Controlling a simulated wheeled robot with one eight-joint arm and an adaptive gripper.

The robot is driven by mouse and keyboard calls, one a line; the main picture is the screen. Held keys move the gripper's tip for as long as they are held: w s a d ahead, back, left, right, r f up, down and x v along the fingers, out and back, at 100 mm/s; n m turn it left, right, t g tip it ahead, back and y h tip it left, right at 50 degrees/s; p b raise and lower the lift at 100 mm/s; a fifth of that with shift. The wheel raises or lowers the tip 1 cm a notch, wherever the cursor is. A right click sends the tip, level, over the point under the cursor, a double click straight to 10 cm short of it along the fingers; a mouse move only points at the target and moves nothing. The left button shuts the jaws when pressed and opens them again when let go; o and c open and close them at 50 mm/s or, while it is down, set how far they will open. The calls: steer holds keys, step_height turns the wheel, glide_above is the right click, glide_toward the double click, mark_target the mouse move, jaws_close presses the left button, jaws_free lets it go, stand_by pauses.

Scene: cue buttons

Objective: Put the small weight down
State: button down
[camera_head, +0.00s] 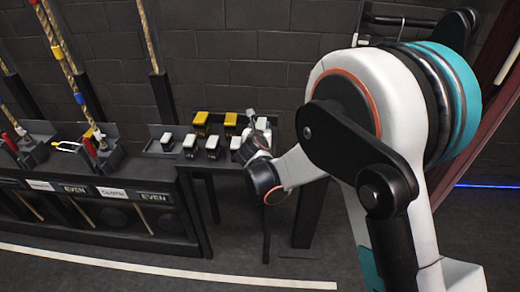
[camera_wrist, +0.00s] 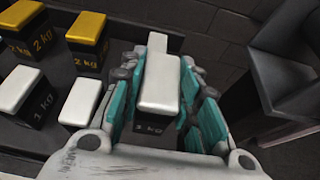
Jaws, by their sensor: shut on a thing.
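My gripper (camera_wrist: 165,95) is shut on a small weight (camera_wrist: 160,85), a dark block with a white top and "1 kg" on its front. Teal finger pads press it from both sides. Another white top (camera_wrist: 157,42) shows just behind it. I cannot tell whether the held weight touches the surface below. In the head view my gripper (camera_head: 252,140) is over the right part of the dark stand (camera_head: 226,166), partly hidden by my wrist.
White-topped weights (camera_wrist: 80,102) (camera_wrist: 18,88) stand left of my gripper, with yellow 2 kg weights (camera_wrist: 87,42) (camera_wrist: 22,28) behind them. A long rack with ropes and "EVEN" labels (camera_head: 155,198) stands to the left. A dark box-like structure (camera_wrist: 285,50) is at right.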

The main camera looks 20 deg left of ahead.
steer(key=shift+f+b, duration=1.1)
steer(key=shift+f, duration=2.15)
steer(key=shift+f, duration=0.1)
steer(key=c, duration=1.2)
jaws_free()
steer(key=shift+s+d+r, duration=0.1)
steer(key=shift+s+r, duration=0.2)
steer(key=shift+s, duration=0.1)
steer(key=p+v, duration=0.3)
steer(key=v, duration=0.8)
steer(key=shift+s+d, duration=0.1)
